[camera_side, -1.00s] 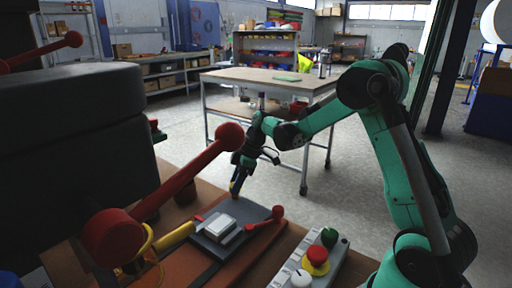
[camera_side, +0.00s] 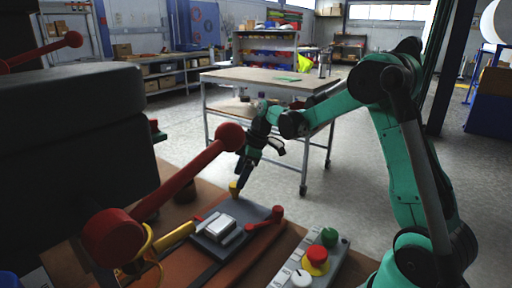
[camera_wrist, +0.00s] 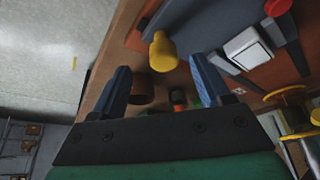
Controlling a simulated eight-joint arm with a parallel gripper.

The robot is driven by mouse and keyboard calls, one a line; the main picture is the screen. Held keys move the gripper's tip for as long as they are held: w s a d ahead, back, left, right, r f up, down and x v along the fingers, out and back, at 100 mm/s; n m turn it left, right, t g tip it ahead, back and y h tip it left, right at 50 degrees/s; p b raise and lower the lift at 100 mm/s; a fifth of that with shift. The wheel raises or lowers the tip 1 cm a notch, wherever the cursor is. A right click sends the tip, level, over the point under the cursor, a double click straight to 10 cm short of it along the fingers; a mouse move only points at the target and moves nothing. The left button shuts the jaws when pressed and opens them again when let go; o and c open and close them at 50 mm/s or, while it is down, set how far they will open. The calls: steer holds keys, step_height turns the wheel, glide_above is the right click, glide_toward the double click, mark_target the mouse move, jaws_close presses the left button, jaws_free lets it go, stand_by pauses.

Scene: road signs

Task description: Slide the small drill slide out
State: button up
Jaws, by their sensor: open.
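The small slide is a dark grey plate (camera_side: 256,213) carrying a white block (camera_side: 217,226), low on the brown bench. A yellow knob (camera_side: 235,189) stands at its far end. The knob (camera_wrist: 162,52), plate (camera_wrist: 185,45) and white block (camera_wrist: 248,48) also show in the wrist view. My gripper (camera_side: 239,177) is just above the knob in the side view. In the wrist view my gripper (camera_wrist: 160,64) has its two blue fingers apart, one on each side of the knob, with visible gaps. It holds nothing. Contact with the knob cannot be told.
A red-knobbed lever (camera_side: 275,213) lies beside the plate. A yellow handle (camera_side: 175,236) and a large red-knobbed lever (camera_side: 185,180) are at the left. A button box (camera_side: 308,262) with red and green buttons is at the front right. Open floor lies beyond the bench.

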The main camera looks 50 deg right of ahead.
steer(key=v, duration=0.3)
steer(key=shift+r, duration=0.1)
steer(key=s+a+r+m+t+h, duration=0.2)
steer(key=s+a+m+t+h, duration=0.1)
steer(key=s+a+m, duration=0.6)
steer(key=shift+s+a+r+t, duration=0.3)
steer(key=shift+s+a+t, duration=0.2)
steer(key=shift+s+a, duration=1.15)
steer(key=shift+w+a, duration=0.15)
steer(key=shift+w, duration=0.05)
